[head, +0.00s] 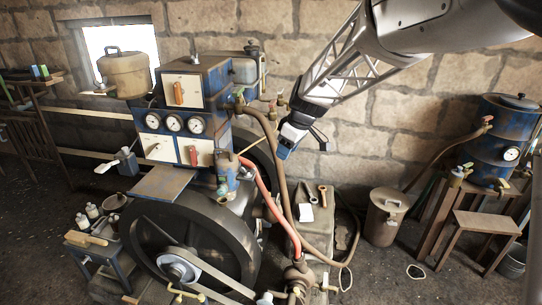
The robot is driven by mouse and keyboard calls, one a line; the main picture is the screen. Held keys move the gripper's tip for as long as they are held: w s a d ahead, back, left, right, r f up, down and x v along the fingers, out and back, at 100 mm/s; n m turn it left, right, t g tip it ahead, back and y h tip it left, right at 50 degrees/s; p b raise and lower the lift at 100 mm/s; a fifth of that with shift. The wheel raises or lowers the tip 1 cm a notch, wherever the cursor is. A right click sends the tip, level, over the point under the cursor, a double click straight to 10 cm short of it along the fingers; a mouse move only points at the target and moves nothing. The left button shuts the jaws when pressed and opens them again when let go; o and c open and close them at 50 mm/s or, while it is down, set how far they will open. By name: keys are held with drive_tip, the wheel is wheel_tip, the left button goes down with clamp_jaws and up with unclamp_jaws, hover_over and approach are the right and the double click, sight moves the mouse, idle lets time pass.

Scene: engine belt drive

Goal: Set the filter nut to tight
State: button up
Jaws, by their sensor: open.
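My gripper (303,148) hangs at the upper middle of the head view, fingers pointing down, open with nothing between them. It is in front of the stone wall, to the right of the engine's control panel and apart from it as seen. A small blue canister with a brownish top (224,170), which may be the filter, stands on the engine below the panel, left of and lower than my gripper. I cannot make out which part is the filter nut, nor its setting.
The blue panel (172,139) carries three gauges and lever handles. A large flywheel (196,245) with a belt fills the lower left. A red hose (265,187) and brown hoses run right of it. Tools lie on a grey box (318,228). A blue tank (500,140) stands far right.

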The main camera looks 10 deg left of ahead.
sight(248, 171)
drive_tip(key=w+a+f+n, duration=0.1)
drive_tip(key=w+a+f, duration=0.2)
drive_tip(key=a, duration=0.2)
drive_tip(key=w+a+f+n, duration=0.2)
drive_tip(key=w+a+f, duration=0.1)
drive_tip(key=a, duration=0.3)
drive_tip(key=shift+a+g+y, duration=0.2)
drive_tip(key=shift+g+y, duration=0.1)
drive_tip(key=shift+y, duration=0.1)
drive_tip(key=shift+f, duration=0.25)
drive_tip(key=shift+x, duration=3.8)
drive_tip(key=c, duration=0.9)
